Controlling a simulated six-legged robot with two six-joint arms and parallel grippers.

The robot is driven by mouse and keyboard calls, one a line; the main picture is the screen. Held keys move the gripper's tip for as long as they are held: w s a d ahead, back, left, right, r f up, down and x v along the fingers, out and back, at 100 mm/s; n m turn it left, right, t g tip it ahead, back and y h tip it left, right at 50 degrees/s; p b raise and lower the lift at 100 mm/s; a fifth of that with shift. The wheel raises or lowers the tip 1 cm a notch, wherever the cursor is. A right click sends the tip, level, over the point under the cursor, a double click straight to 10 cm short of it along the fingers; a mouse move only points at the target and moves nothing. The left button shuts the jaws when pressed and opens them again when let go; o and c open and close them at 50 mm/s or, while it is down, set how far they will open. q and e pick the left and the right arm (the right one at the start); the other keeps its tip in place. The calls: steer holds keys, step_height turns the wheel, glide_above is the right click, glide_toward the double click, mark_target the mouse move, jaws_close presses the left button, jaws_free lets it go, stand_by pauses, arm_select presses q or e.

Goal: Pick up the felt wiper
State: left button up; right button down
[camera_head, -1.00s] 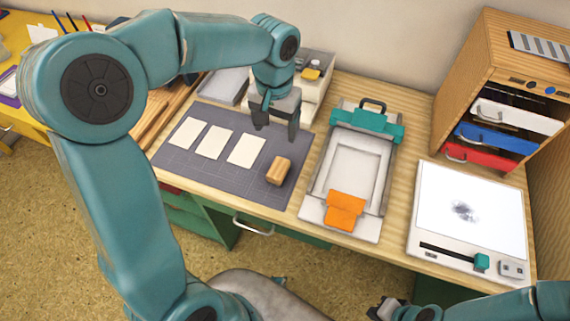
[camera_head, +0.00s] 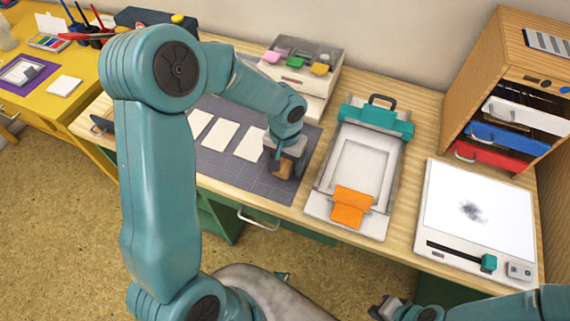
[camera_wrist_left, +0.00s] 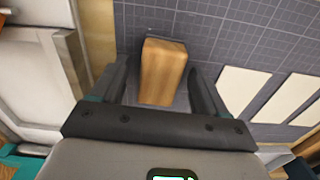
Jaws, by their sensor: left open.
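The felt wiper looks to be the wooden block (camera_head: 283,169) on the grey gridded mat (camera_head: 255,183); no felt shows. In the left wrist view the block (camera_wrist_left: 163,70) lies between the two fingers of my left gripper (camera_wrist_left: 163,82), with a gap on each side. That gripper (camera_head: 286,160) is open over the block and hides much of it in the head view. My right gripper (camera_head: 385,307) is at the bottom edge, away from the mat; its jaw state is unclear.
White cards (camera_head: 222,136) lie on the mat left of the block. A grey press with a teal bar (camera_head: 375,117) and orange tab stands close to the right. Beyond it are a white board with a dark smudge (camera_head: 478,200) and a wooden drawer cabinet (camera_head: 482,70).

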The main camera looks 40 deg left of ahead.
mark_target(285, 161)
arm_select(q)
steer(key=shift+f, duration=0.4)
steer(key=c, duration=1)
steer(key=shift+r, duration=0.1)
steer(key=shift+c, duration=0.2)
step_height(285, 161, up, 20)
steer(key=p, duration=0.1)
steer(key=shift+p, duration=0.4)
